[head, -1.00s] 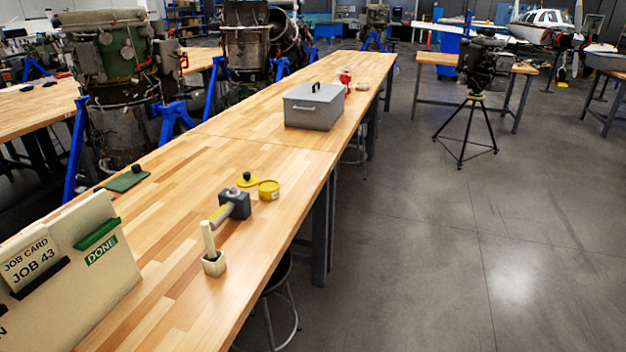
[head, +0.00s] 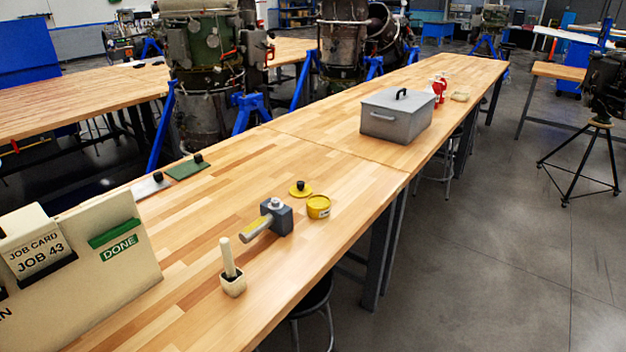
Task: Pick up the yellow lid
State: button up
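The yellow lid (head: 300,188) is a small flat disc with a black knob on top. It lies on the wooden bench (head: 330,160), behind and slightly left of an open-looking yellow tin (head: 318,207). The lid and the tin appear close but apart. My gripper is not in the head view.
A dark grey block with a yellow-handled tool (head: 277,217) stands just in front of the lid. A cup with a pale stick (head: 232,279), a job card board (head: 80,250), a green pad (head: 187,168) and a grey metal box (head: 397,115) are also on the bench.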

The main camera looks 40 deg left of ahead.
aim_at(299, 190)
jog(key=u, duration=0.25)
jog(key=i, duration=1.5)
jog(key=u, duration=0.95)
jog(key=i, duration=1.15)
jog(key=u, duration=1.8)
jog(key=i, duration=0.65)
jog(key=u, duration=0.65)
